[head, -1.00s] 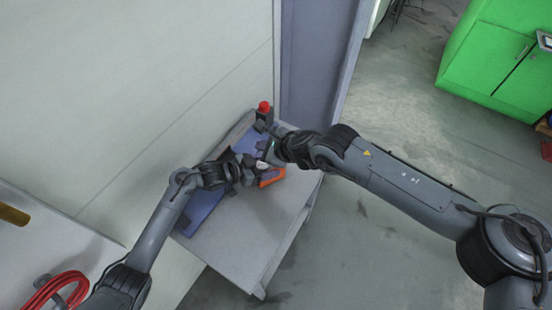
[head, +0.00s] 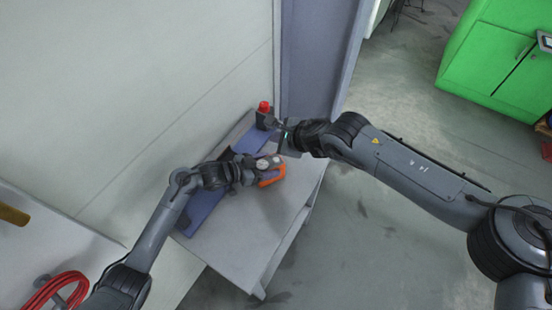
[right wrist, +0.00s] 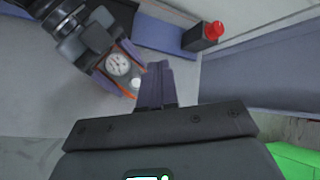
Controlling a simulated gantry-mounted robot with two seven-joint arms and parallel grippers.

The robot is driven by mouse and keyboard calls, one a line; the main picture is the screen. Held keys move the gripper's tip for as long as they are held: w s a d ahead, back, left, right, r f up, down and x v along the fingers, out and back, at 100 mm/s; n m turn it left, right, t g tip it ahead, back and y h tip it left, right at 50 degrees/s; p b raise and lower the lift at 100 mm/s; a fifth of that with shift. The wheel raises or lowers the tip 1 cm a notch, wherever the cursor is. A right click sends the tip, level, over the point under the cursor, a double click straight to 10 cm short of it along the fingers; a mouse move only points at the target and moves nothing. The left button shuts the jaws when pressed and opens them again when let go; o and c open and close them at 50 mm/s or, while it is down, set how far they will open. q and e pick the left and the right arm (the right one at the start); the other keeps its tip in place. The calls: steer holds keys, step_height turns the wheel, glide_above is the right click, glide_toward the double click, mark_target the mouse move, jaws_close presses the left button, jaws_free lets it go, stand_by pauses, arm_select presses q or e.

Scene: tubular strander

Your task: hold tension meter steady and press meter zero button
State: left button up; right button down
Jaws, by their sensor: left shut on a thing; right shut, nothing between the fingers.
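The tension meter (head: 271,180) is orange and grey with a round white dial, above the small grey table. In the right wrist view its dial (right wrist: 118,64) faces the camera, with a small white round button (right wrist: 136,83) beside it. My left gripper (head: 254,174) is shut on the meter from its left side; its fingers also show in the right wrist view (right wrist: 105,62). My right gripper (head: 279,127) is shut and empty, up and right of the meter. In the right wrist view its closed fingertips (right wrist: 158,67) appear beside the button, apparently apart from it.
A dark box with a red button (head: 264,107) stands at the table's far corner. A blue mat (head: 205,204) lies along the table's wall side. The grey table (head: 245,235) is bare at the front. A green cabinet (head: 500,60) stands far off at right.

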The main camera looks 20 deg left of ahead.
steer(key=shift+f, duration=3.85)
steer(key=shift+f, duration=0.85)
steer(key=shift+r, duration=0.85)
steer(key=shift+r, duration=2.5)
arm_select(q)
steer(key=o, duration=1.4)
